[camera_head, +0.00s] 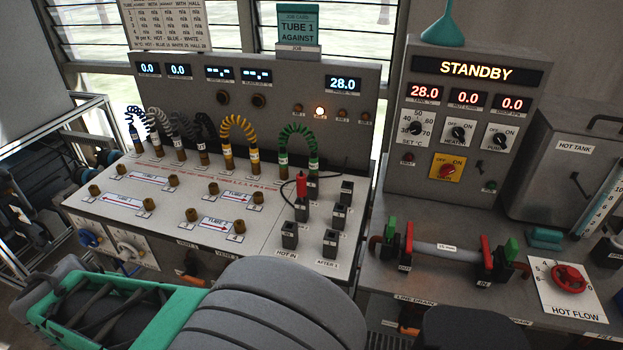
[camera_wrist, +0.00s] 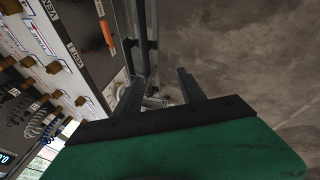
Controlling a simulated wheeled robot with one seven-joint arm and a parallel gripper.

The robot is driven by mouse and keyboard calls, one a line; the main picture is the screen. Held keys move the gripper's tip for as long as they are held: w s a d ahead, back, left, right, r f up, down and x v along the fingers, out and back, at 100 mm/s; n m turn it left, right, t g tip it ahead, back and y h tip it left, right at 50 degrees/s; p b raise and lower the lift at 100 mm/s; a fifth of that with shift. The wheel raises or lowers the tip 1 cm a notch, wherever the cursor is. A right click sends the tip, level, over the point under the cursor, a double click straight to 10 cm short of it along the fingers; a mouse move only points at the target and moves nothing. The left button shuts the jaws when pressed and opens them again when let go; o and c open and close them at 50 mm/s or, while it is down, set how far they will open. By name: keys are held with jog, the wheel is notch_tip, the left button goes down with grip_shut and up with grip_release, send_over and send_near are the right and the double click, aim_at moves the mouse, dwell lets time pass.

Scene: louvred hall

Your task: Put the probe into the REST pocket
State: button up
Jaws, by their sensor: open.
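The probe (camera_head: 301,184) has a red handle and stands upright in one of several small black pockets on the sloping bench panel, with a dark lead near it. Other pockets stand around it, including one at the HOT IN label (camera_head: 289,235) and one at AFTER 1 (camera_head: 330,243). I cannot read which pocket is REST. My gripper (camera_wrist: 160,88) is open in the wrist view, with nothing visible between its fingers. It points down past the bench edge towards the floor, away from the probe. Its fingers do not show clearly in the head view.
Yellow, green, black and grey coiled hoses (camera_head: 239,130) arch behind the pockets. A STANDBY console (camera_head: 465,125) stands to the right, above a pipe with red and green valve handles (camera_head: 445,249) and a red knob (camera_head: 568,278). Open floor (camera_wrist: 250,60) fills the wrist view's right.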

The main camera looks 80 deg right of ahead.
jog(key=s+d+r+n+g+h+p, duration=0.1)
jog(key=s+d+h, duration=0.15)
jog(key=d, duration=0.55)
jog(key=s+d+r+n+g+h+p, duration=0.1)
jog(key=s+d+n+g+h+p, duration=0.15)
jog(key=d, duration=0.65)
jog(key=n+g+h+p, duration=0.2)
jog(key=n+g+h, duration=0.2)
jog(key=n+g, duration=0.3)
send_near(299, 187)
jog(key=s+d, duration=0.1)
jog(key=shift+n+t, duration=0.25)
jog(key=shift+t, duration=0.3)
jog(key=b+x, duration=0.2)
jog(key=x, duration=0.7)
jog(key=shift+s+d+f, duration=0.1)
jog(key=shift+s+d, duration=0.05)
jog(key=shift+d, duration=0.2)
jog(key=shift+p, duration=0.35)
jog(key=shift+c, duration=0.6)
grip_shut()
